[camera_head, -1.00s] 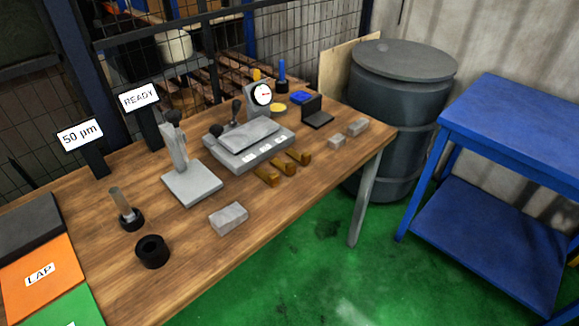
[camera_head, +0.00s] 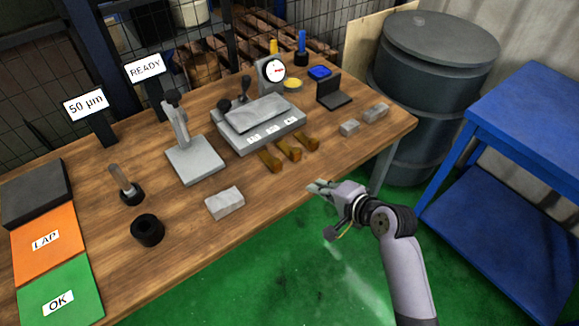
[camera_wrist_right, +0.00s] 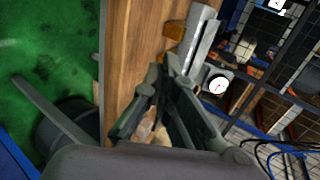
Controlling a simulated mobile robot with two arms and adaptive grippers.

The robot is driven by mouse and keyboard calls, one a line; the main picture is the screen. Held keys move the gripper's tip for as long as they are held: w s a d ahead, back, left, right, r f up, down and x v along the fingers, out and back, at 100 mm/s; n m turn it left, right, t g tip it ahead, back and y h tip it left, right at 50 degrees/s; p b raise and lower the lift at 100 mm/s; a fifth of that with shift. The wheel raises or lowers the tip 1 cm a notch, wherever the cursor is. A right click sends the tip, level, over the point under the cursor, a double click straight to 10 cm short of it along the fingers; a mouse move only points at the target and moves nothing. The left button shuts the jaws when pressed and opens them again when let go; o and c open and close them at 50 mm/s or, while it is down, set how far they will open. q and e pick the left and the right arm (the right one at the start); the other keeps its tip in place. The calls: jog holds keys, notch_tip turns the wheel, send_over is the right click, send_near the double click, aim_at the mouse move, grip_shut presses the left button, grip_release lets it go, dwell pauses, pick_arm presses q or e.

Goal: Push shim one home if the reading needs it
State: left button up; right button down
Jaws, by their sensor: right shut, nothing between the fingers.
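Three brass-coloured shims stick out from the front of the grey fixture (camera_head: 236,140): a left shim (camera_head: 270,160), a middle shim (camera_head: 290,150) and a right shim (camera_head: 308,141). Small labels on the fixture's front are too small to read, so I cannot tell which is shim one. A dial gauge (camera_head: 275,70) stands behind the fixture; its value is unreadable. A sign (camera_head: 86,104) reads "50 µm". My right gripper (camera_head: 320,187) is shut and empty by the table's front edge, apart from the shims. Its dark fingers fill the middle of the right wrist view (camera_wrist_right: 163,85).
A sign (camera_head: 146,68) reads "READY". A grey stand (camera_head: 194,165), a metal block (camera_head: 225,203), a black ring (camera_head: 148,229) and small blocks (camera_head: 376,112) are on the table. A barrel (camera_head: 425,100) and blue bench (camera_head: 530,110) stand at right.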

send_near(282, 166)
jog(key=f, duration=0.2)
jog(key=shift+w+a+f, duration=0.2)
jog(key=shift+w+f, duration=0.1)
jog(key=shift+f, duration=0.1)
jog(key=w+a, duration=0.2)
jog(key=w, duration=0.1)
jog(key=shift+f, duration=0.2)
jog(key=shift+w+a+p, duration=0.3)
jog(key=shift+w+a, duration=0.05)
jog(key=shift+w, duration=0.05)
